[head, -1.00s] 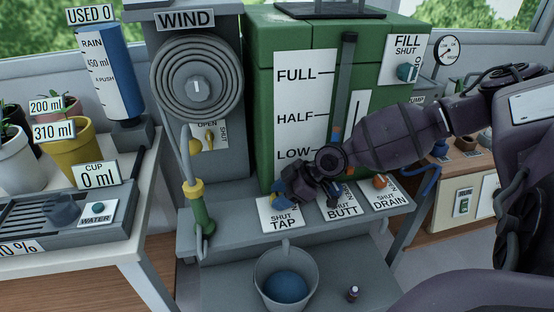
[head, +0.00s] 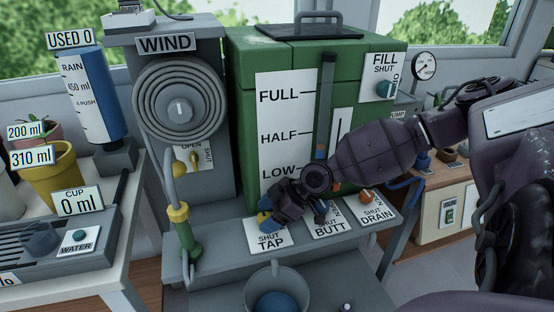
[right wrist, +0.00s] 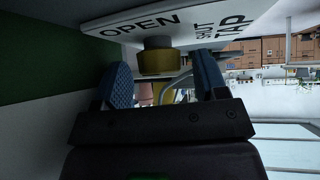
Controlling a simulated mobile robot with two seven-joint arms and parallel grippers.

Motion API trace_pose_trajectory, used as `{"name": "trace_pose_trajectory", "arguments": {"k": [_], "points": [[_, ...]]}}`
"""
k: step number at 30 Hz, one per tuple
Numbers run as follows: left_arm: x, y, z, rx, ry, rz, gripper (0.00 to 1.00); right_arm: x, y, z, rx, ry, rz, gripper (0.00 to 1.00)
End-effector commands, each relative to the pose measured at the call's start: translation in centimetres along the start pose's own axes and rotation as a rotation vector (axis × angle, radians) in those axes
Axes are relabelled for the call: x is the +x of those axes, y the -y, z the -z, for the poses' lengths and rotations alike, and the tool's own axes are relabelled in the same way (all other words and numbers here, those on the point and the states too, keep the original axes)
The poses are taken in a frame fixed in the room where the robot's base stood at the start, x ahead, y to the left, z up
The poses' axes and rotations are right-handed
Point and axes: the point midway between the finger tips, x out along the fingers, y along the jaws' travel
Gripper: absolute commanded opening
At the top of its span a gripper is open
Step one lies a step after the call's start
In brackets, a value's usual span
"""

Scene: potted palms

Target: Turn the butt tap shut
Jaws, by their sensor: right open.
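The shelf in front of the green butt (head: 240,130) carries a white plate marked TAP (head: 268,243), with OPEN and SHUT on it in the right wrist view. A yellow round knob (right wrist: 160,62) stands out from that plate. My right gripper (head: 271,212) is at this plate, beside the BUTT plate (head: 330,228). In the right wrist view its two blue-padded fingers (right wrist: 162,75) are spread, one on each side of the knob, with visible gaps. The knob is mostly hidden behind the gripper in the head view. Its setting cannot be told. My left gripper is not in view.
A bucket (head: 246,291) with blue inside stands below the shelf. The DRAIN plate with an orange knob (head: 366,197) is to the right. The WIND reel (head: 150,100) stands behind left.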

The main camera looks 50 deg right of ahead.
Motion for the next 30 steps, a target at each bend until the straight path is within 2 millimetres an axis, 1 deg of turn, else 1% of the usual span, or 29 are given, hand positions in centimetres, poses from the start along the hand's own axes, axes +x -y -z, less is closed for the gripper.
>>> {"name": "trace_pose_trajectory", "arguments": {"k": [3,10,22,27,30], "points": [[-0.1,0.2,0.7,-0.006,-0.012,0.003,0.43,-1.0,-0.1,0.2,-0.001,-0.002,-0.004,0.66],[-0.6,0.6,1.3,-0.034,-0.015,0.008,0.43,-3.8,-0.1,0.6,-0.003,-0.007,-0.007,0.66],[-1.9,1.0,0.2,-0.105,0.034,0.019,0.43,-8.9,-0.2,0.6,-0.004,-0.008,-0.009,0.66],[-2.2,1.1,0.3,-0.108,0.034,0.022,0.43,-10.2,-0.1,0.4,-0.003,-0.006,-0.006,0.66],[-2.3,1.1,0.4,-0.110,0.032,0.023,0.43,-10.6,-0.1,0.2,-0.001,-0.003,-0.004,0.66]]}}
